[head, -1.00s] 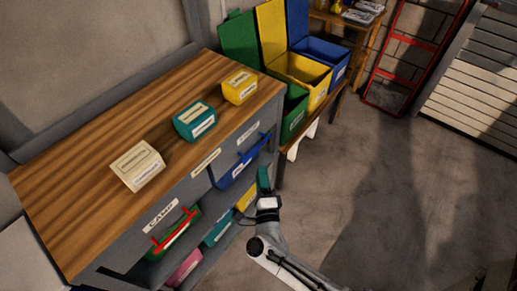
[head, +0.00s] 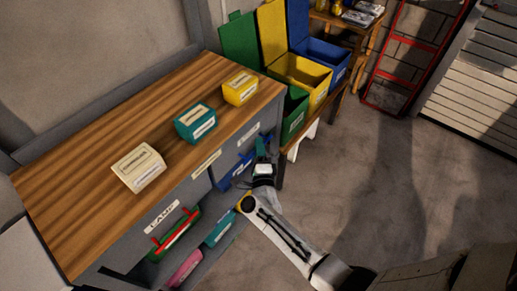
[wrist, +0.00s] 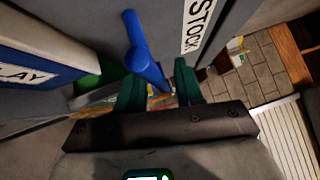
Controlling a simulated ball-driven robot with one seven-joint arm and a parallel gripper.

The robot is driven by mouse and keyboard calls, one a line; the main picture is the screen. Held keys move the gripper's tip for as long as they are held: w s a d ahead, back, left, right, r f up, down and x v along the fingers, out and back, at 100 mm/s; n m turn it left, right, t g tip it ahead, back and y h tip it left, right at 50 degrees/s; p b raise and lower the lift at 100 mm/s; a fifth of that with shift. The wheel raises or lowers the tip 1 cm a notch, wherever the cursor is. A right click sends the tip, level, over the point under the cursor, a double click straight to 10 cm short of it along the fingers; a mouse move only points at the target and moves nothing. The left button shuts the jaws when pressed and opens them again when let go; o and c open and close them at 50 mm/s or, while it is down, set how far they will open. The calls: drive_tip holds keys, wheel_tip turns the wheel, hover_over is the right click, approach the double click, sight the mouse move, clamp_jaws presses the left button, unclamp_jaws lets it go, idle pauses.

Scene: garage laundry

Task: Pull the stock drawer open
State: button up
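The stock drawer is in the wooden-topped cabinet, below a small white label (head: 249,132) in the head view. The wrist view shows its STOCK label (wrist: 198,25) on a grey front. Its blue handle (head: 233,174) runs along the front; in the wrist view the handle (wrist: 143,62) reaches down to between my green fingers. My gripper (head: 261,146) is at the right part of the handle. The fingers (wrist: 159,85) are apart, with a gap beside the handle. Whether they touch it I cannot tell. The drawer looks closed.
Teal (head: 218,228) and pink (head: 184,270) bins sit below. Green, yellow (head: 300,75) and blue open-lidded bins stand on a bench to the right. Open floor (head: 400,180) lies in front.

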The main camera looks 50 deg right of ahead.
drive_tip(key=shift+c, duration=0.2)
clamp_jaws()
idle(0.4)
